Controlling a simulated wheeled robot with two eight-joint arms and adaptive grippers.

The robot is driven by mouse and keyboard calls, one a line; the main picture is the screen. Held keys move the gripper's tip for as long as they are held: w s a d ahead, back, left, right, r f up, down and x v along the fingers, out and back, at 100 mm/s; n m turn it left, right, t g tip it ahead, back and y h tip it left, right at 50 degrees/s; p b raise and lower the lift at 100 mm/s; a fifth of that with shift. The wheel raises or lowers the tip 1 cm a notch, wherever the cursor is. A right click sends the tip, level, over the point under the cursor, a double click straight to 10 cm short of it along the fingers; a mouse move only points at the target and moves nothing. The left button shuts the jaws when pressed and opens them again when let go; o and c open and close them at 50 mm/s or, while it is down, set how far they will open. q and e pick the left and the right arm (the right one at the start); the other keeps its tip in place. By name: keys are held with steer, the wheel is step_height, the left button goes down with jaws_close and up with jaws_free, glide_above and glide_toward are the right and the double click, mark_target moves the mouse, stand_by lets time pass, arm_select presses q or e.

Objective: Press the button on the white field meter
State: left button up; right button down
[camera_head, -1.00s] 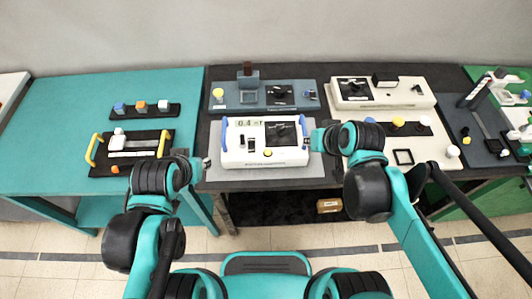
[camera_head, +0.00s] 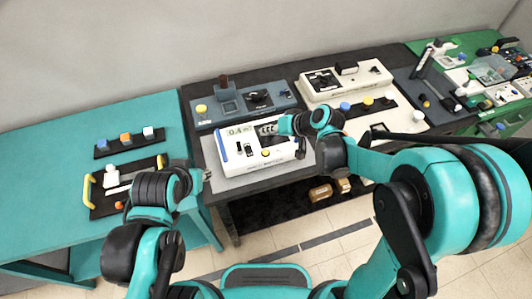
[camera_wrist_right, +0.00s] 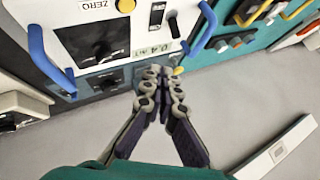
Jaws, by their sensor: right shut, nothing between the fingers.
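The white field meter (camera_head: 229,166) lies on the grey mat, with a blue handle, a display reading about 0.4 and a yellow button (camera_head: 266,153) on its front half. My right gripper (camera_head: 262,129) is shut and empty above the meter's back part, covering much of its dark dial. In the right wrist view, the shut fingertips (camera_wrist_right: 152,72) are close to the display. A yellow button (camera_wrist_right: 125,5) beside the ZERO label is at that view's top edge, apart from the fingers. My left gripper (camera_head: 206,176) is left of the meter; its fingers are too small to judge.
A blue-grey box (camera_head: 230,117) and a cream box (camera_head: 377,75) stand behind the meter. A black tray (camera_head: 104,205) with yellow handles is on the teal table (camera_head: 60,150). Small knobs (camera_head: 367,102) are to the right.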

mark_target(268, 154)
steer(key=shift+f, duration=0.1)
step_height(268, 154, down, 9)
steer(key=b, duration=0.7)
steer(key=shift+r, duration=0.2)
stand_by(1.1)
steer(key=shift+f+b, duration=0.4)
steer(key=shift+b, duration=0.1)
steer(key=shift+f+b, duration=0.35)
steer(key=shift+f, duration=0.05)
stand_by(0.3)
steer(key=shift+r, duration=0.2)
steer(key=shift+r+p, duration=0.6)
steer(key=shift+r, duration=0.05)
steer(key=shift+r, duration=0.15)
